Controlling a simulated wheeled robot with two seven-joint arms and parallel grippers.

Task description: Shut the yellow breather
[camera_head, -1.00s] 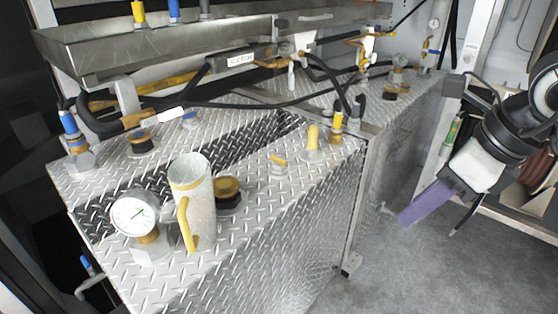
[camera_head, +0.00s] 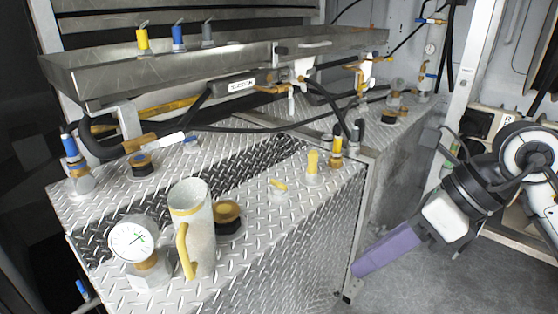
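Several yellow parts stand on the diamond-plate box top, and I cannot tell for sure which is the breather. An upright yellow piece (camera_head: 312,162) stands on a pale round base near the box's right end. My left gripper is out of view.
A white jug with a yellow handle (camera_head: 196,232), a gauge (camera_head: 132,240) and a brass cap (camera_head: 228,213) stand on the box top (camera_head: 240,245). A metal tray (camera_head: 180,68) and black hoses run behind. Grey floor (camera_head: 420,285) is clear at lower right.

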